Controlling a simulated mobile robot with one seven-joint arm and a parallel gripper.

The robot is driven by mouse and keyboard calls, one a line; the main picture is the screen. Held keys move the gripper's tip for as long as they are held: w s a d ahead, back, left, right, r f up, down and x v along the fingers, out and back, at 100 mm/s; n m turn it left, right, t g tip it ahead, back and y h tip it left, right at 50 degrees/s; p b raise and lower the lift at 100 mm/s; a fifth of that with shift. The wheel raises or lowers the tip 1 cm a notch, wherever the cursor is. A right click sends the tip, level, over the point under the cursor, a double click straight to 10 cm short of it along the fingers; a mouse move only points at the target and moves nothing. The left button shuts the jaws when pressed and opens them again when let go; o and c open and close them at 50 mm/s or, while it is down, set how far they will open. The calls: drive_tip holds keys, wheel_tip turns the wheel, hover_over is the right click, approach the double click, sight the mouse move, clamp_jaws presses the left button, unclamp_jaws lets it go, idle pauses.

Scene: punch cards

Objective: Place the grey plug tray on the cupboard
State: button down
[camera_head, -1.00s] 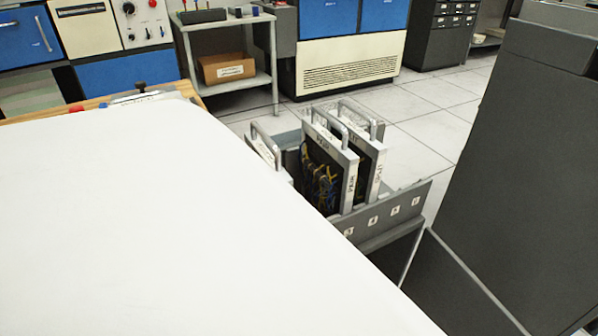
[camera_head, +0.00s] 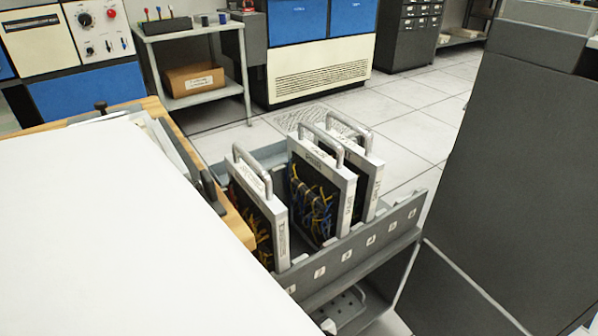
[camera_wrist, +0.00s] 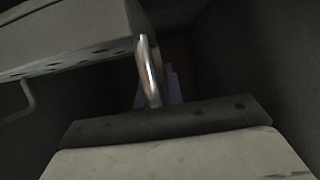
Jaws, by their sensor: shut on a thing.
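A grey tray (camera_head: 348,304) with holes in its top and a metal handle shows low in the head view, within the open lower part of the cart and partly cut off by my white arm. In the wrist view a grey body with holes, which looks like the same tray (camera_wrist: 75,55), fills the upper left, with a shiny handle at its right end. My gripper (camera_wrist: 155,100) is at that handle and appears shut on it; its fingers are hardly visible in the dark. The head view does not show my gripper. A dark grey cupboard-like cabinet (camera_head: 460,190) stands at the right.
The grey cart (camera_head: 370,250) carries upright wired panels with handles in numbered slots. A wood-edged table (camera_head: 235,215) is at the left. Behind, a grey stand (camera_head: 195,30) holds a dark rack with coloured pieces and a cardboard box (camera_head: 195,85). Tiled floor is clear behind the cart.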

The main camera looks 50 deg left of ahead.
drive_tip(key=shift+f+b, duration=0.65)
drive_tip(key=shift+f, duration=1.95)
drive_tip(key=shift+f, duration=0.15)
drive_tip(key=c, duration=1.5)
unclamp_jaws()
drive_tip(key=shift+r, duration=0.2)
drive_tip(key=shift+d+r, duration=0.15)
drive_tip(key=p+v, duration=0.3)
drive_tip(key=v, duration=0.8)
drive_tip(key=shift+d, duration=0.3)
